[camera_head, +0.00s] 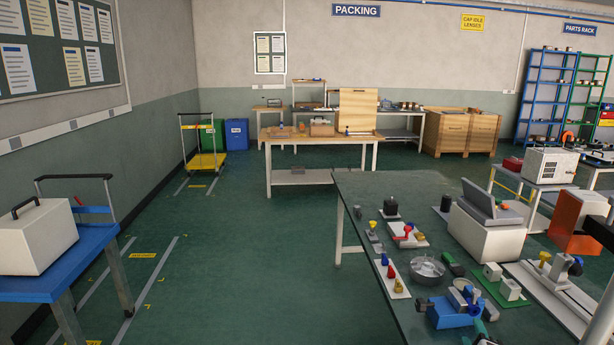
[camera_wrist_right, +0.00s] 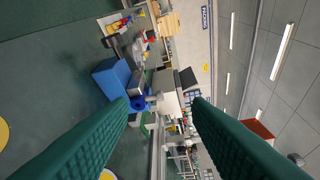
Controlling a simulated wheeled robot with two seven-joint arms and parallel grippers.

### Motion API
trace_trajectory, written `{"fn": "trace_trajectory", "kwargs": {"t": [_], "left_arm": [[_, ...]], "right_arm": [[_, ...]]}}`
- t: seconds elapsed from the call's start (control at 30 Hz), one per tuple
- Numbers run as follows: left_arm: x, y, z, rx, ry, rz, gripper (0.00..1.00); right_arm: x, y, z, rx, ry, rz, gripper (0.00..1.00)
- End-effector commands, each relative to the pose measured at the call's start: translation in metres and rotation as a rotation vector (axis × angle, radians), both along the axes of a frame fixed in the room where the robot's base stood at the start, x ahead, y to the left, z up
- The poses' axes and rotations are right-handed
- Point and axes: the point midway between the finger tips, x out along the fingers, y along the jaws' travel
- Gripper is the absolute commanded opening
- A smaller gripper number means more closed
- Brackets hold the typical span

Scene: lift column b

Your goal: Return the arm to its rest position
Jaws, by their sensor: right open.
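My right gripper (camera_wrist_right: 165,100) shows in the right wrist view as two dark green ribbed fingers set wide apart, with nothing held between them. The right wrist view is turned on its side and looks across the workbench from near its front edge. Beyond the fingertips is a blue vise (camera_wrist_right: 112,78), clear of both fingers. The same blue vise (camera_head: 455,311) stands at the front of the workbench (camera_head: 352,200) in the head view. A dark piece cuts the right edge of the head view, but I cannot tell what it is. My left gripper is not in view.
The workbench carries a metal bowl (camera_head: 428,269), a white box-shaped machine (camera_head: 487,230) and several small fixtures. A blue cart (camera_head: 40,273) with a white case (camera_head: 36,236) stands at the left. Open floor (camera_head: 215,270) lies between cart and bench.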

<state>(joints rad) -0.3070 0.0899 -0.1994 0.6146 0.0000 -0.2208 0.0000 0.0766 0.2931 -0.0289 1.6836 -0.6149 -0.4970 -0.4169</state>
Motion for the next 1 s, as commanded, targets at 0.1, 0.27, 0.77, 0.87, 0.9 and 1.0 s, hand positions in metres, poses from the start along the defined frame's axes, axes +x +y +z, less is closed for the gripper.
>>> {"fn": "trace_trajectory", "kwargs": {"t": [0.1,0.27,0.77,0.87,0.9,1.0], "left_arm": [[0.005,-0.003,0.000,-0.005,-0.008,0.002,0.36],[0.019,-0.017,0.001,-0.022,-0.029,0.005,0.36],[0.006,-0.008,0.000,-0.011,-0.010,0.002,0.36],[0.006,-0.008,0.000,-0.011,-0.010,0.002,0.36],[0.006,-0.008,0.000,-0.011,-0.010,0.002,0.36],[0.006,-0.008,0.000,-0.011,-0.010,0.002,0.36]], "right_arm": [[-0.019,0.008,-0.014,0.087,0.037,-0.030,0.45],[-0.053,0.023,-0.036,0.241,0.108,-0.086,0.45],[-0.230,0.109,-0.096,0.835,0.525,-0.340,0.45],[-0.259,0.123,-0.097,0.909,0.600,-0.379,0.45],[-0.270,0.129,-0.097,0.934,0.630,-0.395,0.45],[-0.295,0.141,-0.095,0.991,0.697,-0.427,0.45]]}}
